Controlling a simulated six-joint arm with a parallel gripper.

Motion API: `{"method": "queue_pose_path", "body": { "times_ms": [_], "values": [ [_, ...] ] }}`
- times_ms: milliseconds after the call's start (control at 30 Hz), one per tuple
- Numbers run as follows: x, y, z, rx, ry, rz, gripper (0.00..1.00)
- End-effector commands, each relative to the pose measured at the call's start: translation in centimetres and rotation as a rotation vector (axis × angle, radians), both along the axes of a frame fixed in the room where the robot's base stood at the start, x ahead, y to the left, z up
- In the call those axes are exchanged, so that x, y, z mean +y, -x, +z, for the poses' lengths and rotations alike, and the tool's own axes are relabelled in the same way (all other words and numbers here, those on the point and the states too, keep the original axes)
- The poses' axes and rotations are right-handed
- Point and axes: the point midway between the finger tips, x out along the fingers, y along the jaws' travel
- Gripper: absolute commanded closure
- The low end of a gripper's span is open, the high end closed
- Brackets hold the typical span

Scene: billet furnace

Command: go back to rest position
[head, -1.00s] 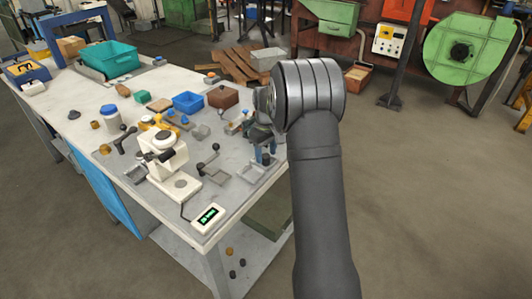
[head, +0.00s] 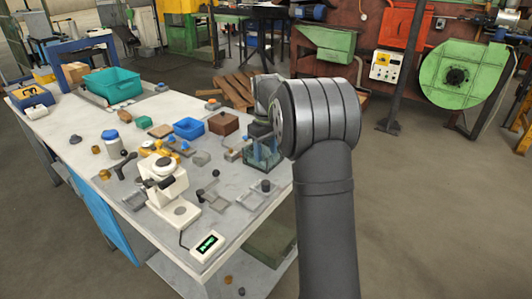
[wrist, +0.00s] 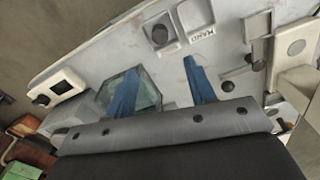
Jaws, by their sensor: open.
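A dark round piece (head: 265,186) sits at a grey tray (head: 247,206) below the gripper.
A white tester (head: 168,190) and its small display (head: 207,245) stand at the bench's front. A blue bin (head: 188,128), brown block (head: 223,123) and teal crate (head: 112,84) are farther back. Open floor (head: 430,210) lies to the right.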

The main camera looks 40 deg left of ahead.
Motion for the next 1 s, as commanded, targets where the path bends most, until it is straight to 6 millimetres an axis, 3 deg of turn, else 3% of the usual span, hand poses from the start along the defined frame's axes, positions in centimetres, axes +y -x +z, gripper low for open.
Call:
{"method": "queue_pose_path", "body": {
  "times_ms": [267,867,1000],
  "values": [
    [0.0,0.0,-1.2,0.003,0.003,0.0,0.5],
    [-0.1,0.1,-12.5,0.003,0.003,0.0,0.5],
    [0.1,-0.1,-10.2,-0.003,-0.004,0.0,0.5]
  ]
}}
